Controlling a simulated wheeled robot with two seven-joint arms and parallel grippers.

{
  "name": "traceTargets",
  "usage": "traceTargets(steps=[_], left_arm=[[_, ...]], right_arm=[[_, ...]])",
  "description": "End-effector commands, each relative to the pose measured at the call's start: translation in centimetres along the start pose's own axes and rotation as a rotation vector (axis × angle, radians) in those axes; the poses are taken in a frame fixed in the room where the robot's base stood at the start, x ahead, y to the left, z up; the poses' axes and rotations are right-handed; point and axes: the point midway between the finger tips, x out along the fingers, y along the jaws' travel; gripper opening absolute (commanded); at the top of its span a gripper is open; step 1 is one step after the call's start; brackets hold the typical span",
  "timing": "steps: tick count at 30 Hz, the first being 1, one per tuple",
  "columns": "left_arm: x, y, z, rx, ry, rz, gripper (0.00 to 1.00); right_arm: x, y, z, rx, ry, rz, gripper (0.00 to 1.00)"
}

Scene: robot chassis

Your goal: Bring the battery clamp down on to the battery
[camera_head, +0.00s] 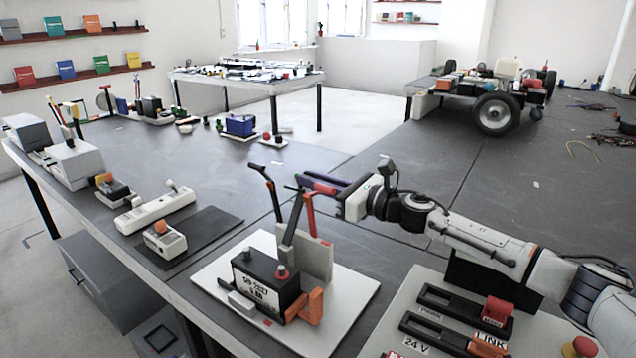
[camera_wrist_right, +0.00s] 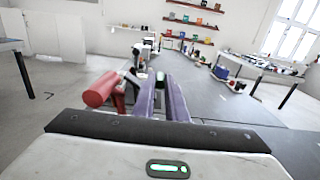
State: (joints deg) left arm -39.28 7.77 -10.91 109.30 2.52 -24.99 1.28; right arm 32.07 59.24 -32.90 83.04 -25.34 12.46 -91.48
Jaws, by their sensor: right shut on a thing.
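A black-gripped lever (camera_head: 265,182) and a red lever (camera_head: 309,212) rise beside the bar. My right gripper (camera_head: 308,181) has purple fingers, shut at the upper end of the clamp; the exact contact is partly hidden. The right wrist view shows the fingers (camera_wrist_right: 161,92) with a dark piece between their tips. My left gripper is out of view.
A red cylinder (camera_wrist_right: 101,88) is close left of the fingers in the right wrist view. An orange block (camera_head: 312,306) stands beside the battery. Labelled switch panels (camera_head: 460,310) lie right, under my right arm. Bare bench lies behind the board.

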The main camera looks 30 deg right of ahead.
Motion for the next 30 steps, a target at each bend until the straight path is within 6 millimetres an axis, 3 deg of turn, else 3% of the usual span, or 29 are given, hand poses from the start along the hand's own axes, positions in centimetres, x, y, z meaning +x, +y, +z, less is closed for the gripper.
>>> traceTargets(steps=[4,12,13,15,30], left_arm=[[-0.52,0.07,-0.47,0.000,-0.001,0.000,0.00],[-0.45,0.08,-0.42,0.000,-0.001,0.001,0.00],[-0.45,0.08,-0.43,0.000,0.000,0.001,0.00],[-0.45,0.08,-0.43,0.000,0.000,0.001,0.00],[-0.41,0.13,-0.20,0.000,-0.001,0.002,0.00]], right_arm=[[-0.01,1.57,0.77,0.001,0.000,0.005,0.00],[0.01,1.65,0.67,0.003,0.000,0.004,0.00],[0.01,1.65,0.66,0.003,0.000,0.004,0.13],[0.01,1.64,0.66,0.003,0.000,0.004,0.20],[0.02,1.27,0.57,0.002,-0.001,0.001,0.20]])
